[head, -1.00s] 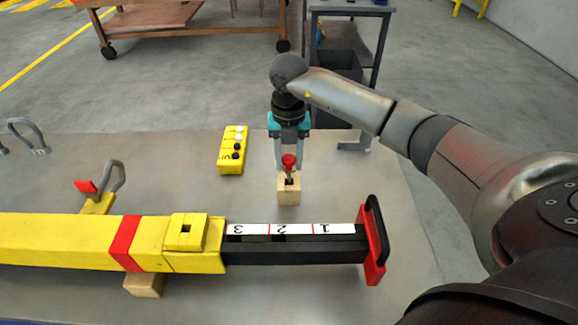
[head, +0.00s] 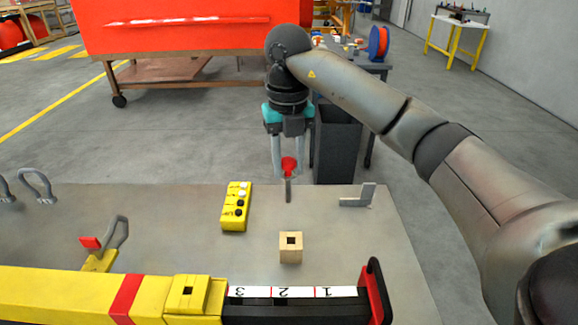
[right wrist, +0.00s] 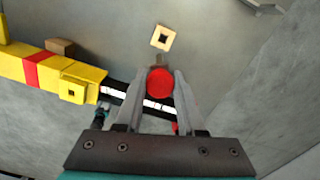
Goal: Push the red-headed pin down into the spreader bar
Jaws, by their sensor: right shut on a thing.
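The red-headed pin (head: 289,166) hangs upright in my right gripper (head: 289,172), which is shut on its red head. Its grey shaft points down and is clear of everything. The pin's red head also shows between the fingers in the right wrist view (right wrist: 160,83). The wooden block (head: 290,248) stands on the table below the pin, its square hole empty. The spreader bar (head: 60,292) lies along the table's near edge, with a yellow collar (head: 188,295) that has a square hole in its top and a black numbered section to its right. My left gripper is not in view.
A yellow button box (head: 236,206) lies left of the pin. A grey angle bracket (head: 358,196) is to the right. Shackles (head: 38,186) stand at the left. A bar end with a red and black plate (head: 375,290) rises at the right. The table between is clear.

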